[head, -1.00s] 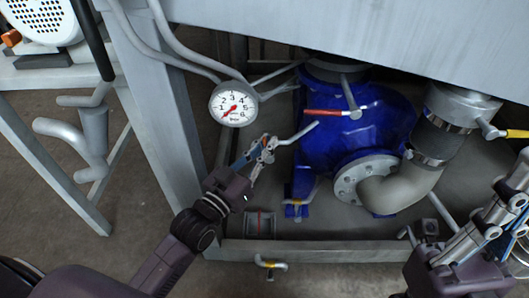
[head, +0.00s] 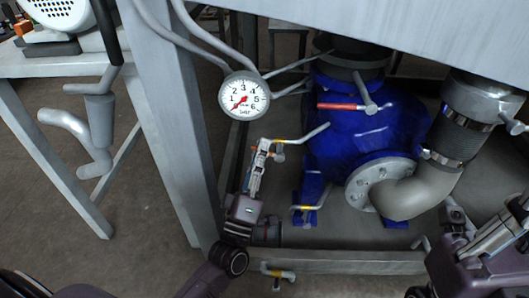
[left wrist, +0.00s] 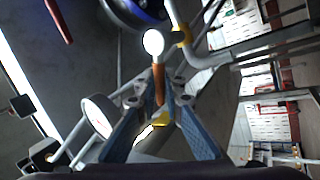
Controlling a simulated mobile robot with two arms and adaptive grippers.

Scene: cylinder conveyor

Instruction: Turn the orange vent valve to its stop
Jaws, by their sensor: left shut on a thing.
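The orange vent valve's handle (left wrist: 159,86) shows in the left wrist view as a narrow orange bar, with a round pale end above it. My left gripper (left wrist: 161,100) is shut on this handle, one blue finger on each side. In the head view my left gripper (head: 262,153) points up, left of the blue pump, with a bit of the orange handle (head: 265,144) at its tips. The fingers hide most of the valve there, so its turn angle is hard to tell. My right gripper (head: 512,218) is at the right edge, partly cut off, and its jaws are unclear.
A pressure gauge (head: 244,95) hangs above my left gripper. The blue pump (head: 355,140) stands to the right, with a red-handled valve (head: 340,107) in front. A grey frame post (head: 178,120) stands close on the left.

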